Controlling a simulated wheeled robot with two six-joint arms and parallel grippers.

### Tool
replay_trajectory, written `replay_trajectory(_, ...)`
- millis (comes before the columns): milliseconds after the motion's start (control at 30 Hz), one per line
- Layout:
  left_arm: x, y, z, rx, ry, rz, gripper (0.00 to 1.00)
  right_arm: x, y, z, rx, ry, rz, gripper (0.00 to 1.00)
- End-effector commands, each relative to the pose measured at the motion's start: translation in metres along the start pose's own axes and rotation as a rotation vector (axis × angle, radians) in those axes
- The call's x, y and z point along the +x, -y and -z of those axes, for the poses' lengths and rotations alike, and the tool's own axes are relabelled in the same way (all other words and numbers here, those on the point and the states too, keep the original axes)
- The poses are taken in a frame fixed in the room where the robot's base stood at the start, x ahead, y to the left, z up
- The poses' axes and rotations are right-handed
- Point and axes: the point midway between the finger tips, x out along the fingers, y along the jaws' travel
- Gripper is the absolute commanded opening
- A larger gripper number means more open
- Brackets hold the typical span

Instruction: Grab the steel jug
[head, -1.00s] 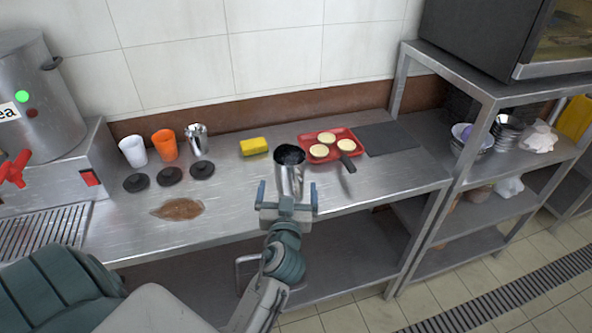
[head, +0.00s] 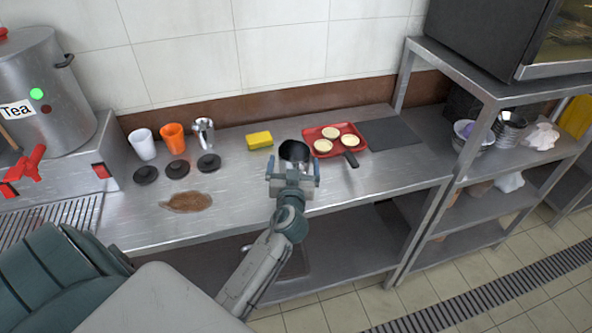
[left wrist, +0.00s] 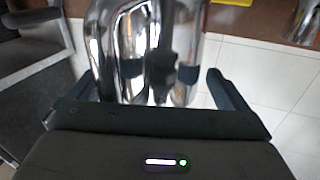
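A tall steel jug (head: 294,153) with a dark inside stands upright on the steel counter. My left gripper (head: 293,170) is at its near side, with the fingers apart and the lower part of the jug hidden behind the gripper. In the left wrist view the shiny jug (left wrist: 140,50) fills the space between the fingers of my left gripper (left wrist: 145,85). A gap shows beside the right-hand finger, so the gripper is open around the jug and not closed on it. My right gripper is not in view.
A second steel vessel (head: 204,132) stands by orange (head: 173,137) and white (head: 143,144) cups. A yellow sponge (head: 260,140), a red tray (head: 320,134) with pale rounds and a dark-handled tool (head: 351,159) lie near the jug. A brown spill (head: 187,202) is at left.

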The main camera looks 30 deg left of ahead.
Motion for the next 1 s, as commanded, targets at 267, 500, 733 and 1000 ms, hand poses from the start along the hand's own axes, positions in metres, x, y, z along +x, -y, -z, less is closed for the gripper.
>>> replay_trajectory(267, 0.000, 0.000, 0.001, 0.000, -0.001, 0.000, 0.51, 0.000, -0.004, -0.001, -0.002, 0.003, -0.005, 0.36)
replay_trajectory(500, 0.000, 0.000, 0.002, 0.000, -0.001, 0.000, 0.51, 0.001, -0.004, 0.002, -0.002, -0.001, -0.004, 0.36)
replay_trajectory(733, 0.000, 0.001, 0.017, -0.003, -0.004, -0.001, 0.51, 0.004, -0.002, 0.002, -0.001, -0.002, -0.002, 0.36)
replay_trajectory(1000, -0.025, 0.018, 0.034, 0.001, -0.002, -0.001, 0.51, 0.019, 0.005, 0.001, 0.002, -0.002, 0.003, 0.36)
